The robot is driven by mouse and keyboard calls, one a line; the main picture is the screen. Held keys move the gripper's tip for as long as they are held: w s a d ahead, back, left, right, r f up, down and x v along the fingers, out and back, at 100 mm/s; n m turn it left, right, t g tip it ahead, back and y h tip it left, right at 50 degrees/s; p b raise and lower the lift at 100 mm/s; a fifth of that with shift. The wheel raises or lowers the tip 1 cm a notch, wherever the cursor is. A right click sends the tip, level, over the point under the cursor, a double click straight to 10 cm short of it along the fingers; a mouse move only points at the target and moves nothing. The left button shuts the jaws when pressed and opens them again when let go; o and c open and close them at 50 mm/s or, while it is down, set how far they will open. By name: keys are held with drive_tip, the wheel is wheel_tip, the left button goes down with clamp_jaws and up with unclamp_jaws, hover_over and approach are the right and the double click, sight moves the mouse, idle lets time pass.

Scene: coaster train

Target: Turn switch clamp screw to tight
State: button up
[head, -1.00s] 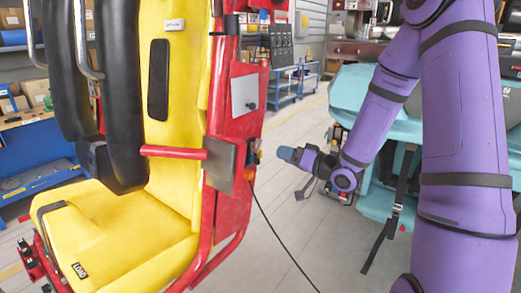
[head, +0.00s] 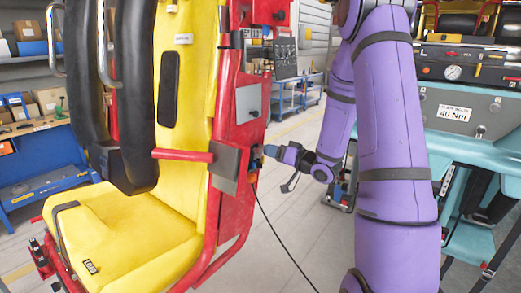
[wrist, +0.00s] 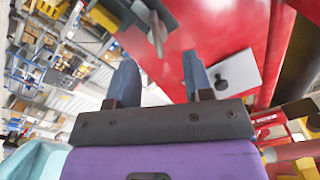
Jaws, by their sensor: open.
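A silver, wing-shaped piece (wrist: 157,32), which looks like the switch clamp screw, stands out from a dark grey block (wrist: 138,12) on the red seat side in the wrist view. I cannot tell whether it is tight. My gripper (wrist: 158,62) is open, with its two blue-grey fingers pointing towards the wing piece. The piece shows beyond the fingertips, between their lines, and appears apart from them. In the head view my gripper (head: 268,151) is close to the red side of the yellow seat (head: 150,235); the screw is too small to make out there.
A grey plate with a black knob (wrist: 222,83) is on the red panel, right of the fingers. A black cable (head: 272,228) hangs from the seat side to the floor. A teal car body (head: 470,140) stands at the right. Open floor lies between them.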

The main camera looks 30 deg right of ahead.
sight(263, 146)
drive_tip(key=shift+x, duration=2.4)
clamp_jaws()
